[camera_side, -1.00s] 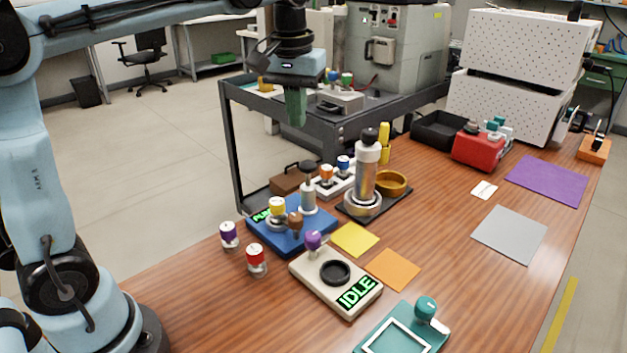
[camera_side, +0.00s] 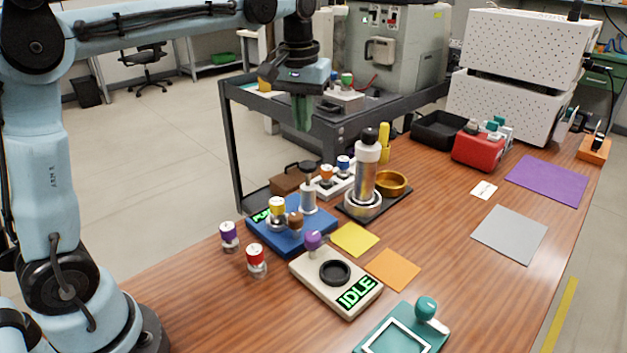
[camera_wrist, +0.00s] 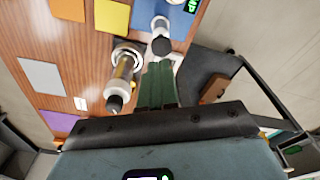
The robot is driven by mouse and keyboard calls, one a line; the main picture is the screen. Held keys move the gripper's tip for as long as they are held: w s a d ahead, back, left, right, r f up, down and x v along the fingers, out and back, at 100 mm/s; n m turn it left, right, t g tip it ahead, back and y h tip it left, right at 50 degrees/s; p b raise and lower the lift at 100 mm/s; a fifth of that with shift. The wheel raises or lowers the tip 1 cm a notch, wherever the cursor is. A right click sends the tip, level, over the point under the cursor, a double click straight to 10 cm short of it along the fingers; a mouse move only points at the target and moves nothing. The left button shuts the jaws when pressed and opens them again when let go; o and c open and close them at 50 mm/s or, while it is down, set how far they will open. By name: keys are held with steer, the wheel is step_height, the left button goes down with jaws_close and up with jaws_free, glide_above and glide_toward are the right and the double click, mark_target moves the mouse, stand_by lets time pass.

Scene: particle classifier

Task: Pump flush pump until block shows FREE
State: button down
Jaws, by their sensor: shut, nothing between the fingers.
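The blue block (camera_side: 318,232) lies near the table's left edge. The wrist view shows the knob (camera_wrist: 161,46) and the blue block (camera_wrist: 147,10). My gripper (camera_side: 303,126) has green fingers pointing down, shut and empty, above the knob and apart from it in the side view.
A tall bottle (camera_side: 366,175) stands right of the pump. A beige box (camera_side: 316,287) showing IDLE is in front. Purple (camera_side: 229,236) and red (camera_side: 256,260) vials stand left. A dark cart (camera_side: 240,150) is behind.

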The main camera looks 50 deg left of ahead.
mark_target(307, 163)
steer(key=shift+w+a+f, duration=0.2)
steer(key=shift+w+f, duration=0.15)
steer(key=shift+w+a+f, duration=0.1)
steer(key=shift+w+f, duration=0.05)
steer(key=shift+f, duration=1.4)
steer(key=shift+w+a+f, duration=0.1)
steer(key=shift+w+f, duration=0.05)
steer(key=shift+f, duration=1.75)
steer(key=shift+f, duration=0.1)
